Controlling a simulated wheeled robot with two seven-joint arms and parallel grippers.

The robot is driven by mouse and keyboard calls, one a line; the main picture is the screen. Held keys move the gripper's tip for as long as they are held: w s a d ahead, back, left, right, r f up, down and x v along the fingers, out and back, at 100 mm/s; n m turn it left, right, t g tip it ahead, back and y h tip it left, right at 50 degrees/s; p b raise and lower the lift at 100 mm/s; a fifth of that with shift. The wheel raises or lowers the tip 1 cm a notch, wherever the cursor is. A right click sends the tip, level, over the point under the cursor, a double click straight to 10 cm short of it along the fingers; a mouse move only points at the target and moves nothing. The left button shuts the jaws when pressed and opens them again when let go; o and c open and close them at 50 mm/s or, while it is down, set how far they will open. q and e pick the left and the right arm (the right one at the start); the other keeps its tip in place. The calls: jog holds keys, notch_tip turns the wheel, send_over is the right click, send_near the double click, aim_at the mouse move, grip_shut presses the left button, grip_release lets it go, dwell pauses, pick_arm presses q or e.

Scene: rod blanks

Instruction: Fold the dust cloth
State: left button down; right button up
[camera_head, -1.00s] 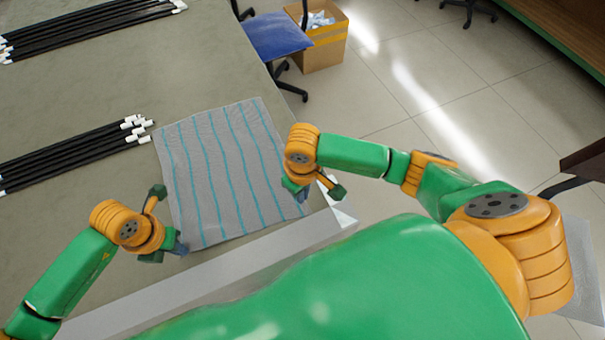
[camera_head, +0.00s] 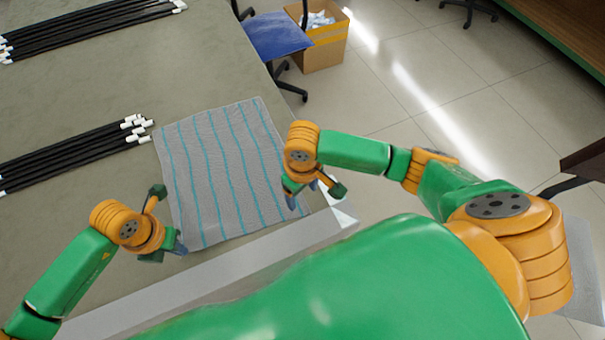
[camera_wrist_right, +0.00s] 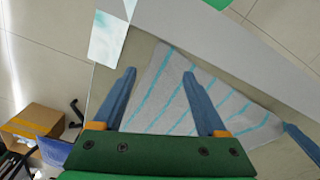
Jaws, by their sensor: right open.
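The dust cloth (camera_head: 215,165) is grey with teal stripes and lies spread flat on the table near its front edge. It also shows in the right wrist view (camera_wrist_right: 158,100). My right gripper (camera_head: 303,195) is at the cloth's near right corner. In the right wrist view my right gripper (camera_wrist_right: 160,72) is open, its two blue fingers apart with a cloth corner showing between them. My left gripper (camera_head: 178,243) is at the cloth's near left corner. Its fingers are mostly hidden by its own wrist, so I cannot tell its opening or whether it touches cloth.
Black rods with white ends (camera_head: 75,150) lie left of the cloth, and another bundle (camera_head: 90,28) lies farther back on the grey table (camera_head: 120,85). A blue chair (camera_head: 275,37) and a cardboard box (camera_head: 322,50) stand beyond the table's right edge. Table behind the cloth is clear.

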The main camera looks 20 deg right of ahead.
aim_at(303, 207)
notch_tip(303, 207, down, 6)
jog(key=shift+r, duration=0.2)
jog(key=shift+s, duration=0.1)
jog(key=shift+c, duration=0.4)
grip_shut()
jog(key=r, duration=0.4)
jog(key=shift+w+d, duration=0.1)
jog(key=shift+w, duration=0.1)
jog(key=shift+s+r, duration=0.1)
jog(key=shift+r, duration=0.4)
